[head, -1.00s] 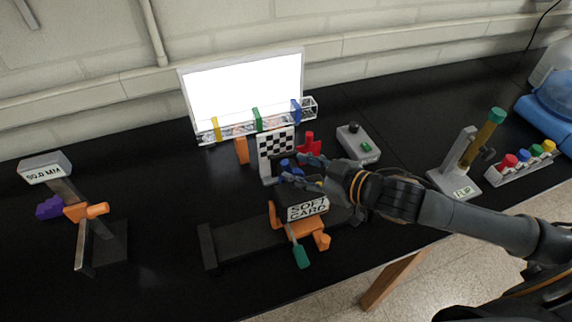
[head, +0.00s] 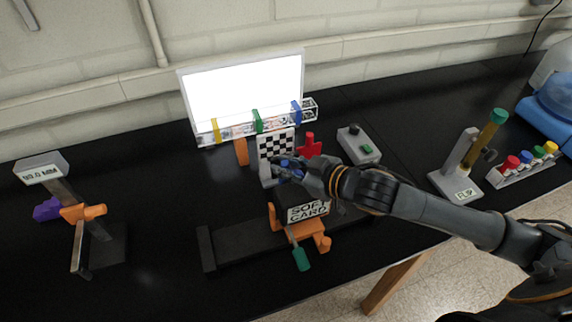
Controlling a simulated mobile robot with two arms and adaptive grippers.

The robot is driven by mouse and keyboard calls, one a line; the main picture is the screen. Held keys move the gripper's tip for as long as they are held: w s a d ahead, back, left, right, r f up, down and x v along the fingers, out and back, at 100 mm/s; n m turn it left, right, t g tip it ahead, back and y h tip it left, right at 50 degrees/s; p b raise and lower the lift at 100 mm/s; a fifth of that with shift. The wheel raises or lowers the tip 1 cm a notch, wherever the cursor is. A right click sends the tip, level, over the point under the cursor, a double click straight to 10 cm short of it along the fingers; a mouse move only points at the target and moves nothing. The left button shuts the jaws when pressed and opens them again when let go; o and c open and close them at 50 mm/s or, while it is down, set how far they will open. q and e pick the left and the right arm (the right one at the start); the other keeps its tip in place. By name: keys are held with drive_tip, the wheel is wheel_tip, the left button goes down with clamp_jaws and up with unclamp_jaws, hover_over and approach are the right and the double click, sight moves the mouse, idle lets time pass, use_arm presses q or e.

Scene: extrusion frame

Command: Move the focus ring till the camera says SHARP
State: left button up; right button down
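The camera unit is a dark body on a black rail, with a sign (head: 308,211) reading SOFT CARD. A blue part, possibly the focus ring (head: 291,164), shows just behind the fingers of my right gripper (head: 284,173). The gripper reaches in from the right above the sign, and its fingers are at the blue part. They hide most of it, so I cannot tell whether they are closed on it. A black-and-white checkered card (head: 276,144) stands just behind. My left gripper is not in view.
A bright white panel (head: 245,90) stands at the back. An orange clamp with a green handle (head: 301,258) is at the front of the rail (head: 250,241). A gauge stand (head: 42,170) is at left. A grey button box (head: 359,145) and a FLIP stand (head: 459,182) are at right.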

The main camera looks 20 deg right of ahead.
drive_tip(key=shift+d+f+m+b, duration=0.15)
drive_tip(key=shift+d+m+b, duration=0.1)
drive_tip(key=shift+m+b, duration=0.05)
drive_tip(key=shift+d+r+m+t+y, duration=0.3)
drive_tip(key=shift+d+m+y, duration=0.2)
drive_tip(key=shift+y, duration=0.2)
drive_tip(key=shift+a, duration=0.1)
drive_tip(key=c, duration=1.3)
unclamp_jaws()
drive_tip(key=shift+o, duration=0.2)
